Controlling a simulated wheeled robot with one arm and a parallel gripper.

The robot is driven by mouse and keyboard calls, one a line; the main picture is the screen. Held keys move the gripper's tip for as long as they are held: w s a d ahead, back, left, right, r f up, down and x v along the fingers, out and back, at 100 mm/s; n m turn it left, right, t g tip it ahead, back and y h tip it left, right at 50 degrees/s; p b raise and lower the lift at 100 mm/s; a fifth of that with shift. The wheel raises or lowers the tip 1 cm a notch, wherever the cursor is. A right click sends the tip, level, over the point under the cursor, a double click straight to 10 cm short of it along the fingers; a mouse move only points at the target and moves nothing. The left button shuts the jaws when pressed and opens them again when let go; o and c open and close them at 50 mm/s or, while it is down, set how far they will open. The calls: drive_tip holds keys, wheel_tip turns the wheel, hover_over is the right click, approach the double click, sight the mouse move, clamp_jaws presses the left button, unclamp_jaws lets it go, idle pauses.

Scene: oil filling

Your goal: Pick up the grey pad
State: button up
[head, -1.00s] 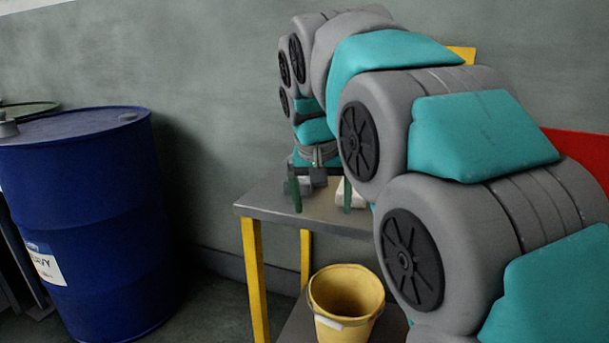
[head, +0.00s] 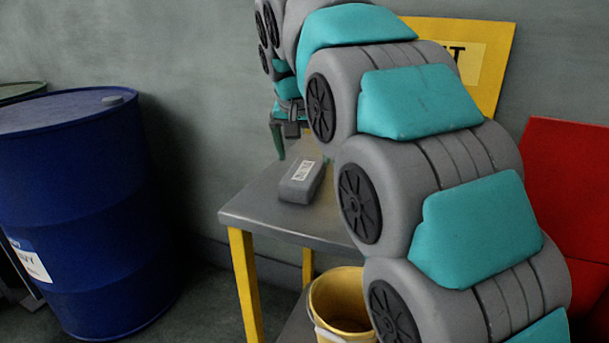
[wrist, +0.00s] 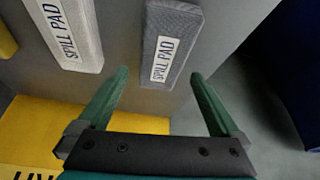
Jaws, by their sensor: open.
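The grey pad (head: 302,182), a block with a white label, lies on the left part of the metal table (head: 262,214). In the wrist view the grey pad (wrist: 168,24) reads "SPILL PAD" and lies ahead of my gripper (wrist: 160,75), roughly in line with the gap between the fingers. My gripper's two green fingers are spread with nothing held between them. In the head view one green finger (head: 277,140) shows above and behind the grey pad; the other is hidden by my arm. A white pad (wrist: 68,22), also labelled "SPILL PAD", lies left of the grey one in the wrist view.
A blue drum (head: 85,215) stands on the floor left of the table. A yellow bucket (head: 342,300) is below the tabletop. A yellow sign (head: 490,60) and a red object (head: 575,180) are at the right. My arm hides much of the table.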

sight(304, 170)
drive_tip(key=shift+s+p+x, duration=0.1)
drive_tip(key=shift+p+x, duration=0.1)
drive_tip(key=shift+x, duration=1.25)
drive_tip(key=shift+s+p+x, duration=0.15)
drive_tip(key=shift+x, duration=1.3)
drive_tip(key=shift+a+f, duration=0.1)
drive_tip(key=shift+a, duration=0.1)
drive_tip(key=shift+c, duration=0.2)
drive_tip(key=c, duration=1.1)
drive_tip(key=shift+r, duration=5)
